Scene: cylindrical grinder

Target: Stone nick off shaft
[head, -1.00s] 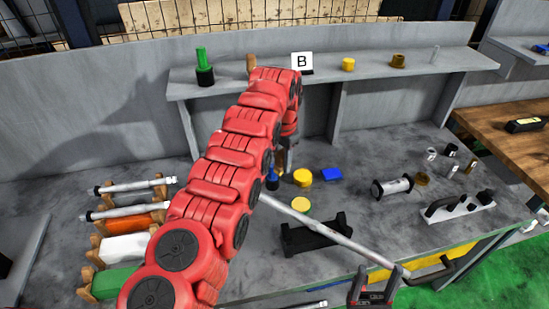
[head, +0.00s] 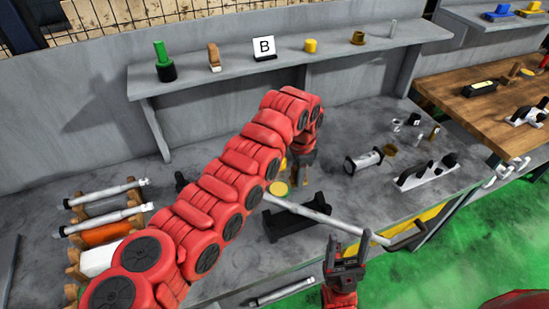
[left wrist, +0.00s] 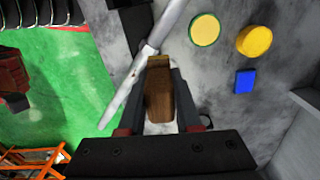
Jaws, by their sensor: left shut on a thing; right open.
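The long grey shaft (head: 330,221) lies tilted in the picture across a black support (head: 283,220) on the bench. It crosses the left wrist view diagonally (left wrist: 140,82). No nick can be made out on it. My left gripper (head: 300,178) is over the bench behind the shaft, partly hidden by its own arm. It is shut on a brown wooden block (left wrist: 159,95), whose far end is close beside the shaft; I cannot tell if they touch. My right gripper (head: 348,240) is open and empty, its fingers pointing up near the shaft's right part.
More shafts lie in a rack (head: 72,258) at the left, and one (head: 282,292) lies at the front edge. A shelf (head: 190,78) holds a green-topped item, a brown block, sign B (head: 264,48) and yellow pieces. A spool-like part (head: 363,161) stands right of the left gripper.

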